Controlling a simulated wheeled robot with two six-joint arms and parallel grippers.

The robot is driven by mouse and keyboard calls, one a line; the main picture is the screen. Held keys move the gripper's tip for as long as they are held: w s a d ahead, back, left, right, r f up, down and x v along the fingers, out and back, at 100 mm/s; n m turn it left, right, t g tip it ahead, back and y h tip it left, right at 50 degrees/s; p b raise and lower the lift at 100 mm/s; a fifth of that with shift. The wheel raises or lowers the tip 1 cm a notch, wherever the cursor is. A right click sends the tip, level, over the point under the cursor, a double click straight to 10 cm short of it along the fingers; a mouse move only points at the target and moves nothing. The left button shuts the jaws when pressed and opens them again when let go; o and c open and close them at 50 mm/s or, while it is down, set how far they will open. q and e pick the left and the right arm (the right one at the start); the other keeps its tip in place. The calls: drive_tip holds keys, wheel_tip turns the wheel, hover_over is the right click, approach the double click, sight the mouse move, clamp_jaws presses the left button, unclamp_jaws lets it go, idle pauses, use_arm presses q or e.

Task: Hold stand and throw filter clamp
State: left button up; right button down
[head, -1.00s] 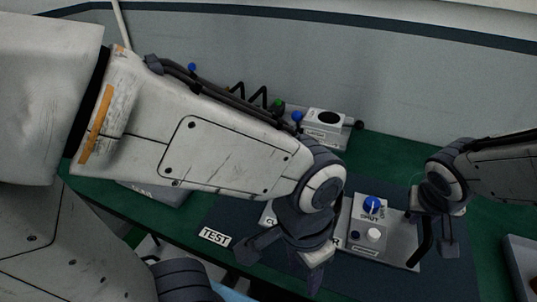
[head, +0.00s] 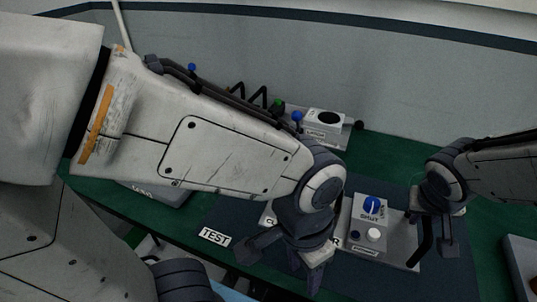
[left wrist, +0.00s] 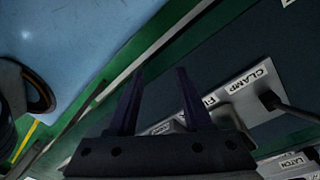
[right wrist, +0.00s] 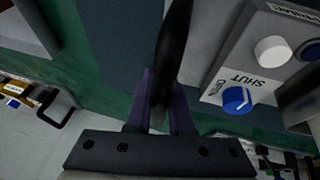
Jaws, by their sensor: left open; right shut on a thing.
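The grey stand (head: 402,240) lies on the dark mat, with a black bar handle (head: 424,246) at its right side. My right gripper (head: 433,224) is shut on this handle, which rises between its fingers in the right wrist view (right wrist: 171,55). A black lever (left wrist: 288,104) sticks out beside CLAMP.
A unit with a blue knob (head: 373,205) and white button (head: 373,235) stands on the stand, marked SHUT. A TEST label (head: 215,237) is on the mat. A grey box (head: 324,123) stands at the back. A tray (head: 522,265) is at the right edge.

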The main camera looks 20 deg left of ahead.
use_arm(q)
drive_tip(key=shift+f, duration=0.1)
idle(0.4)
drive_tip(key=shift+w, duration=0.15)
clamp_jaws()
drive_tip(key=w+a+r+n+g+h, duration=0.2)
drive_tip(key=w+a+r+n, duration=0.15)
drive_tip(key=w+n, duration=0.35)
drive_tip(key=w+a+r+n+g+h, duration=0.1)
drive_tip(key=w+a+r+n+h, duration=0.15)
drive_tip(key=w+a+n, duration=0.4)
drive_tip(key=w+a+r+n+t+h, duration=0.1)
drive_tip(key=a+r+n+t+h, duration=0.15)
drive_tip(key=a+n, duration=0.45)
drive_tip(key=w+a+r+n+t+h, duration=0.1)
drive_tip(key=a+r+n+h, duration=0.3)
drive_tip(key=a, duration=0.5)
drive_tip(key=d+f+n, duration=0.1)
drive_tip(key=d+f, duration=0.6)
drive_tip(key=f, duration=0.1)
drive_tip(key=shift+w+f+y, duration=0.15)
drive_tip(key=shift+y, duration=0.25)
